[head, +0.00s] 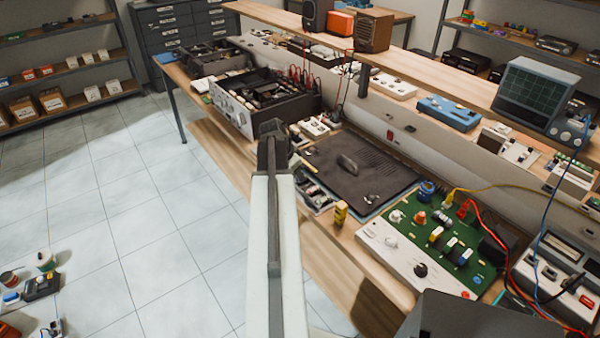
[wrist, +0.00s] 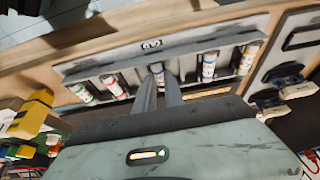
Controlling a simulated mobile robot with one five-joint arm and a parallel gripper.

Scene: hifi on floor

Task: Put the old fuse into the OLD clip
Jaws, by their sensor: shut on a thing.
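My gripper (wrist: 160,84) has its two dark fingers close together over a fuse rack (wrist: 110,62). It is shut on a small pale fuse (wrist: 157,69), mostly hidden behind the fingertips, at the middle of the row. Fuses with green, red, blue and yellow marks stand on either side of it. A small dark label (wrist: 151,45) is on the rack above it, too blurred to read. I cannot tell which clip is the OLD one or whether the held fuse is seated. In the head view my gripper (head: 272,145) is beside the bench edge, and the held fuse is hidden.
A yellow block (head: 341,212) stands on the bench near the rack. A dark mat (head: 355,170) lies behind it. A green circuit board (head: 440,240) is at right and an open amplifier (head: 265,100) at the back. Bare floor (head: 150,210) lies to the left.

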